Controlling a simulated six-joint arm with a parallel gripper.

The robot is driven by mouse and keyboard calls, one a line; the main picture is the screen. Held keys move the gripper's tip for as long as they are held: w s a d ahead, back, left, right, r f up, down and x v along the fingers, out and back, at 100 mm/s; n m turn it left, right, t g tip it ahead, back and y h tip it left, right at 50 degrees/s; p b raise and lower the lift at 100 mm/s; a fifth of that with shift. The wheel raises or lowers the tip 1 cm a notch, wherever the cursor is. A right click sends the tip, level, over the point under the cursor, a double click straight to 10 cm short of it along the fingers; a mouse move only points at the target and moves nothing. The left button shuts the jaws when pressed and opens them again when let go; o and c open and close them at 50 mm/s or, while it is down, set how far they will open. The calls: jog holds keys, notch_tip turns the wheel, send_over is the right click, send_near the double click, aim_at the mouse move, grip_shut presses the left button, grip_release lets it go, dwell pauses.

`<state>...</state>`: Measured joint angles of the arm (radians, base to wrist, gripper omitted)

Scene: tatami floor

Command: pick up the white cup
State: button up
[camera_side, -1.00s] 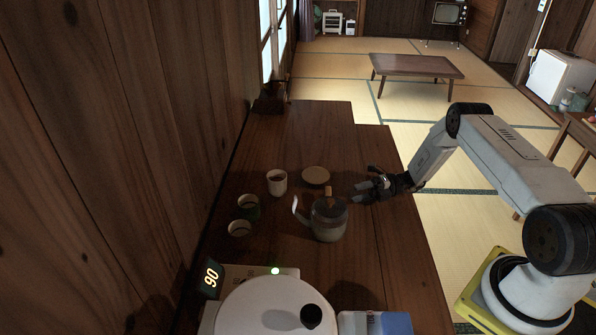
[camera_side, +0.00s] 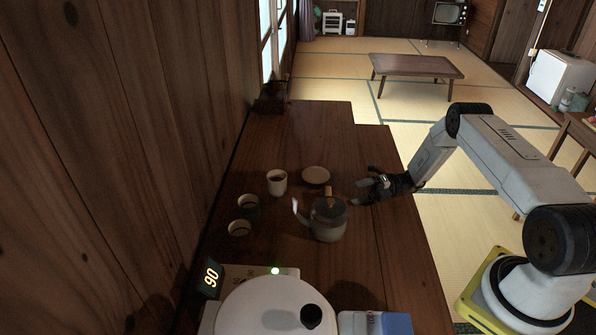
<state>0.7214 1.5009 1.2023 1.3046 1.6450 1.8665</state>
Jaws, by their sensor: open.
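The white cup (camera_side: 277,184) stands upright on the wooden counter, left of a small round saucer (camera_side: 316,175), and looks dark inside. My gripper (camera_side: 358,194) is open and empty. It is to the right of the cup, beyond the saucer and just right of the teapot (camera_side: 328,220), with its fingers pointing left. Whether a finger touches the teapot's handle cannot be told. Nothing hides the cup.
A dark green cup (camera_side: 249,206) and another small cup (camera_side: 239,229) stand left of the teapot. A round white appliance (camera_side: 275,308) and a blue-and-white box (camera_side: 376,324) are at the front. A wooden wall borders the left.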

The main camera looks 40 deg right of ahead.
jog(key=shift+r, duration=0.1)
notch_tip(320, 180, up, 10)
jog(key=f, duration=0.1)
jog(key=w+a+n+t+h, duration=0.5)
jog(key=w+a+n+h, duration=0.2)
jog(key=w+a+h, duration=0.5)
jog(key=y, duration=0.2)
send_near(279, 179)
jog(key=shift+s+a+r, duration=0.15)
jog(key=shift+a+r, duration=0.9)
jog(key=shift+a, duration=0.2)
jog(key=shift+x, duration=1.4)
jog(key=shift+x, duration=2.5)
